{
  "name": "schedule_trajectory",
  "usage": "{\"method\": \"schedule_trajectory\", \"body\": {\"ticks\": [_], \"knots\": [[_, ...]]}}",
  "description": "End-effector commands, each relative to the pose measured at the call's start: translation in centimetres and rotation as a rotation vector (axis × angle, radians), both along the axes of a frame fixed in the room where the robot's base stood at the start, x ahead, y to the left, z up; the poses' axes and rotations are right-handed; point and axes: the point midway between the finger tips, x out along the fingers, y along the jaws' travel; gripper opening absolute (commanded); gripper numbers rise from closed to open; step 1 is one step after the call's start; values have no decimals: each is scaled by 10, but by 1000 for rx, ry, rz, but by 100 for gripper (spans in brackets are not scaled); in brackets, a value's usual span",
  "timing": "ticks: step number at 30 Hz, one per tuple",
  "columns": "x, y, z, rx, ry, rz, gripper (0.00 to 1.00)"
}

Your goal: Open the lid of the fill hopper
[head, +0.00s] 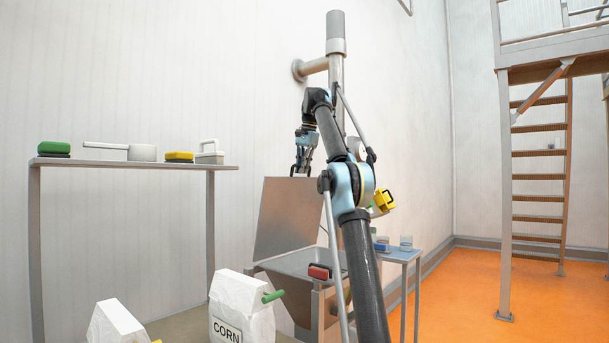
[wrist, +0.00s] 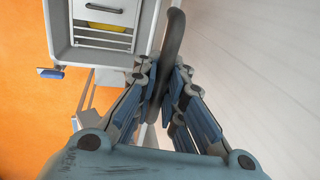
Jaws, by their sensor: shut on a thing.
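The fill hopper (head: 312,262) is a grey metal box by the wall. Its flat grey lid (head: 284,215) stands raised and nearly upright at the back, and the hopper's mouth is uncovered. My gripper (head: 302,168) is at the top edge of the lid. In the wrist view my gripper (wrist: 163,80) is shut on a dark curved handle (wrist: 173,38), which passes between the fingers. Where the handle joins the lid is hard to make out. The wrist view also looks down on a grey frame (wrist: 58,45) with white slats and something yellow behind them.
A shelf (head: 130,163) at the left holds a green-topped block, a white scoop and other items. White sacks, one marked CORN (head: 240,308), stand in front. A small blue table (head: 402,255) with jars stands right of the hopper. Orange floor (head: 475,290) lies open at the right before stairs.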

Motion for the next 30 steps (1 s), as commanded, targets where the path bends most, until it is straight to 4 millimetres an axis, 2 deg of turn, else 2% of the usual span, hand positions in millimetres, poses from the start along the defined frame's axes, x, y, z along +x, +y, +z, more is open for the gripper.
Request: {"method": "schedule_trajectory", "body": {"ticks": [18, 19, 21, 30], "knots": [[-2, 18, 3, -3, -5, 7, 0], [-2, 19, 3, -3, -5, 8, 14], [-2, 20, 3, -3, -5, 10, 30], [-4, 25, 3, -1, -2, 16, 31]]}}
